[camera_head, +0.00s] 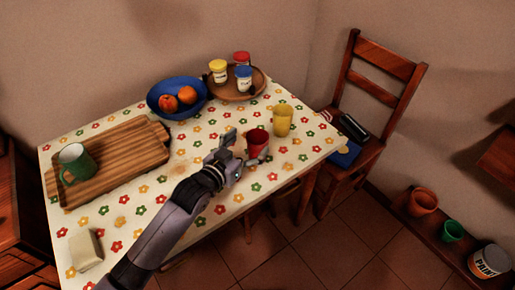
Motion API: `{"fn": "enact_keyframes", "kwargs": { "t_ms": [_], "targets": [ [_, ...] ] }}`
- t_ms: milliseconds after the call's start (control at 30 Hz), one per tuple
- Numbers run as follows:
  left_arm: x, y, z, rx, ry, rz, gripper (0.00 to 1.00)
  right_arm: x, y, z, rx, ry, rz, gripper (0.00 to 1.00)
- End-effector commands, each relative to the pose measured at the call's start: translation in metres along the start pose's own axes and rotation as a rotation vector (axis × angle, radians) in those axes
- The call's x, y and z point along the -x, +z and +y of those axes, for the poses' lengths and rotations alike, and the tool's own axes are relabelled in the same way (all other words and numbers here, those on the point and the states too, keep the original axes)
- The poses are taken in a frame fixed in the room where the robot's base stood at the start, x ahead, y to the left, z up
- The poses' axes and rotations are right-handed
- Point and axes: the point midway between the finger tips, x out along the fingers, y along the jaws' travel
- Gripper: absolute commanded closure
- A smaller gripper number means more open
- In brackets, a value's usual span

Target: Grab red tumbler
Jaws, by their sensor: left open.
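The red tumbler (258,141) stands upright on the table with the flowered cloth (140,205). My left gripper (243,151) is at the tumbler's left side, with its fingers spread and one fingertip in front of the tumbler's base. The tumbler's lower part is partly hidden by the gripper. I cannot tell whether the fingers touch it. My right gripper is not in view.
A yellow tumbler (282,119) stands just behind and right of the red one. A blue bowl of fruit (160,106), a round tray (262,83) with jars, and a cutting board (125,140) with a green mug (76,163) stand farther off. A chair (390,75) is at the right.

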Motion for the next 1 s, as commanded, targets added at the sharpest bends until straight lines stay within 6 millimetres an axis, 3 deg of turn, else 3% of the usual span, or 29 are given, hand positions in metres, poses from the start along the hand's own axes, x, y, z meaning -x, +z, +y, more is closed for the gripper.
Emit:
{"fn": "enact_keyframes", "kwargs": {
  "t_ms": [167,500,767,1000],
  "targets": [
    [-0.013,0.002,0.001,0.001,0.0,0.0,0.22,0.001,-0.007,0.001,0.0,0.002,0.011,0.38],
    [-0.052,0.006,0.002,-0.001,0.0,0.001,0.22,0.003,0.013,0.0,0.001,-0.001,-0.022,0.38],
    [-0.054,0.007,0.002,0.0,0.0,0.0,0.22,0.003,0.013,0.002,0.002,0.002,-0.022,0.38],
    [-0.054,0.007,0.002,0.0,0.0,0.0,0.38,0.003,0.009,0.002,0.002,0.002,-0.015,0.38]
  ]
}}
